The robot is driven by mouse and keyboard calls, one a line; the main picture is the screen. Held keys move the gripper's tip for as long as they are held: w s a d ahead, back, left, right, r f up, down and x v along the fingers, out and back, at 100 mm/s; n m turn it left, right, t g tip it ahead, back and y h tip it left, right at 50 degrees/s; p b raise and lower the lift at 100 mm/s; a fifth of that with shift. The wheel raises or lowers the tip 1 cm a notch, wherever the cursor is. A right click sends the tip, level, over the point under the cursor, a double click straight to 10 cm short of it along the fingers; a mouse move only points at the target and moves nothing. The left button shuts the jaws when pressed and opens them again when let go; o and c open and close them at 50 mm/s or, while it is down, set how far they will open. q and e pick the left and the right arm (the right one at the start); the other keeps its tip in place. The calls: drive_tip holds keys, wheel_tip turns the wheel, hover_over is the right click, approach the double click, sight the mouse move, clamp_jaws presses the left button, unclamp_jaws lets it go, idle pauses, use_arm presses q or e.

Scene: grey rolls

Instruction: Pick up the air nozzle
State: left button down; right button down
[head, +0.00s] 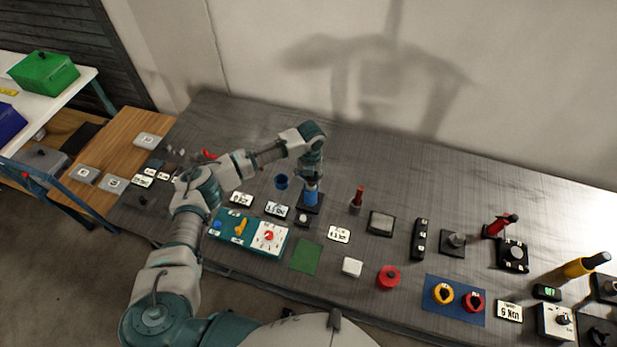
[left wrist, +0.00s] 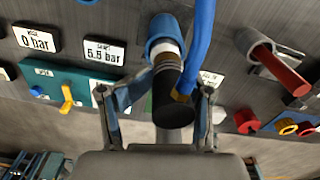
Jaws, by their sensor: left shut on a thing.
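The air nozzle (left wrist: 168,88) shows in the left wrist view as a dark cylinder with a brass band and a white part, its far end in a blue collar (left wrist: 164,36). A blue hose (left wrist: 199,45) runs beside it. In the head view the blue collar (head: 312,198) stands on a black base plate (head: 318,209) on the bench, under my left gripper (head: 311,180). In the left wrist view the fingers of my left gripper (left wrist: 162,112) are on either side of the nozzle, shut on it. My right gripper is not in view.
A red-handled tool (head: 357,197) stands to the right. The back of the grey bench (head: 400,170) is clear.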

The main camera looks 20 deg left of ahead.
use_arm(q)
drive_tip(key=shift+s+d, duration=0.15)
drive_tip(key=shift+d, duration=0.35)
drive_tip(key=shift+a+r, duration=0.1)
drive_tip(key=shift+r, duration=0.15)
drive_tip(key=r, duration=0.2)
drive_tip(key=shift+w+r+b, duration=0.35)
drive_tip(key=s+r, duration=0.1)
drive_tip(key=s, duration=1.5)
drive_tip(key=shift+d+r+b, duration=0.25)
drive_tip(key=shift+r+b, duration=0.05)
drive_tip(key=shift+b, duration=0.1)
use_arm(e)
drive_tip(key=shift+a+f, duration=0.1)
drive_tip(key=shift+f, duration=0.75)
use_arm(q)
drive_tip(key=shift+s+d, duration=0.1)
drive_tip(key=shift+d+r, duration=0.1)
drive_tip(key=shift+r, duration=0.05)
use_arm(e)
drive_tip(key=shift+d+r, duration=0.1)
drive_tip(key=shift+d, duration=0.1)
